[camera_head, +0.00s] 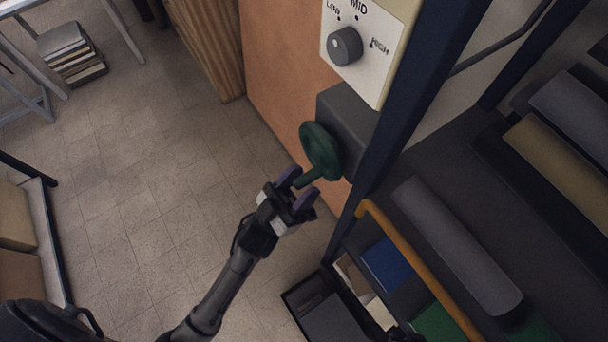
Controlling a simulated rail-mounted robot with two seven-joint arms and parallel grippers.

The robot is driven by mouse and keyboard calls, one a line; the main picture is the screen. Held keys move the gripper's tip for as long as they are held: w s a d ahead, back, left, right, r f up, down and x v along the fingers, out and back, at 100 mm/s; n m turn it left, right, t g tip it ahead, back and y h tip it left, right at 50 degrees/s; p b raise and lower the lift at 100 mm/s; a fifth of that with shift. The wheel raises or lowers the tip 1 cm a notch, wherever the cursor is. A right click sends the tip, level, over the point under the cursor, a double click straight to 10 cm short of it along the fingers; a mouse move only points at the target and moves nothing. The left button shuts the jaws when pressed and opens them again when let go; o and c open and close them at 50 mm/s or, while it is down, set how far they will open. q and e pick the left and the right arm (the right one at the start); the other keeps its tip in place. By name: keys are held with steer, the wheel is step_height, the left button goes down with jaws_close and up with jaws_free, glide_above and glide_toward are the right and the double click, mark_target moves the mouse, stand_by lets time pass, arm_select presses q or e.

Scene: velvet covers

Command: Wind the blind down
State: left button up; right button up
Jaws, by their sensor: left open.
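A green wheel (318,150) with a short green handle (308,178) is mounted on a dark grey box (350,122) on the side of a wall or cabinet. My left gripper (299,182) is open at the handle, with its two purple-tipped fingers on either side of it. I cannot tell whether the fingers touch the handle. The blind itself cannot be made out here. My right gripper cannot be made out.
A white panel with a grey LOW-MID-HIGH knob (345,46) is above the box. To the right, a dark shelf holds several rolls (458,245) behind an orange rail (420,268). A dark bin (325,312) stands below. Tiled floor (150,190) is open at left.

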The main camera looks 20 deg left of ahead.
arm_select(q)
steer(key=shift+w+d+r, duration=0.2)
steer(key=shift+w+r, duration=0.2)
steer(key=shift+r, duration=0.05)
jaws_close()
stand_by(0.3)
